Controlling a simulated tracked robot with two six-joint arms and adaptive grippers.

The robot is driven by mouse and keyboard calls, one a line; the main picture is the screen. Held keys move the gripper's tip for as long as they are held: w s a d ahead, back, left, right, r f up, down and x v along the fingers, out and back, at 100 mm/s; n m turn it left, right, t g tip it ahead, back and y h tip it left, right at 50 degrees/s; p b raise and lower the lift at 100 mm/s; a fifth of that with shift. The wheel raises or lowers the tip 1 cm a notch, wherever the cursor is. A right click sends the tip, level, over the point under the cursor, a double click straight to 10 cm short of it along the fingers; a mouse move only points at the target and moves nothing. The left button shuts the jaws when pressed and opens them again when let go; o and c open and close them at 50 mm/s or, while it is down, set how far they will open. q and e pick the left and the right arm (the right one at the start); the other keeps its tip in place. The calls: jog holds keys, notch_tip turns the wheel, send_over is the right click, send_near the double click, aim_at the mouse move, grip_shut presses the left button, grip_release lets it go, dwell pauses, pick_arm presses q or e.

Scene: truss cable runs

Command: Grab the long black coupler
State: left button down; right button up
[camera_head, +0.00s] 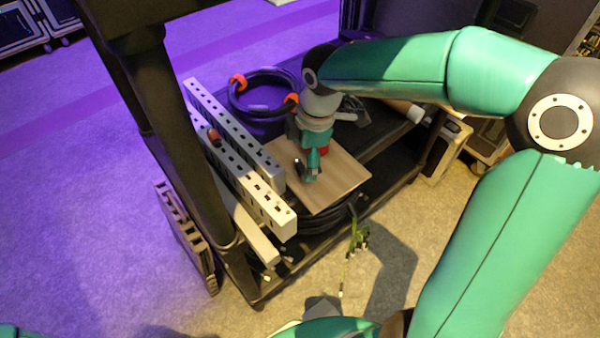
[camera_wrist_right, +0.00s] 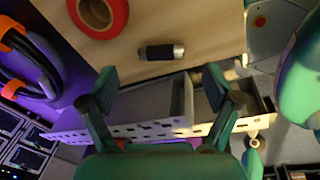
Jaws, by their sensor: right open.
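The black coupler, a short dark cylinder with silver ends, lies on the wooden board (camera_head: 340,180) in the right wrist view (camera_wrist_right: 161,51). In the head view a small dark piece that looks like it (camera_head: 298,168) shows beside my right gripper (camera_head: 308,172). In the right wrist view my right gripper (camera_wrist_right: 160,88) has its two fingers spread wide apart, with nothing between them. The coupler appears beyond the fingertips, roughly centred between them, apart from both.
A red roll (camera_wrist_right: 97,15) lies on the board near the coupler. Pale slotted rails (camera_head: 240,160) run along the cart's left side. A coiled dark cable with orange ties (camera_head: 262,92) lies behind. A dark cart post (camera_head: 180,130) stands left. Green strands (camera_head: 358,240) hang at the front.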

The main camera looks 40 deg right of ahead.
aim_at(302, 168)
jog(key=f, duration=0.1)
jog(key=f+b, duration=0.1)
jog(key=f, duration=0.1)
jog(key=shift+w+f, duration=0.25)
jog(key=shift+f, duration=0.15)
jog(key=shift+r, duration=0.1)
jog(key=c, duration=1.2)
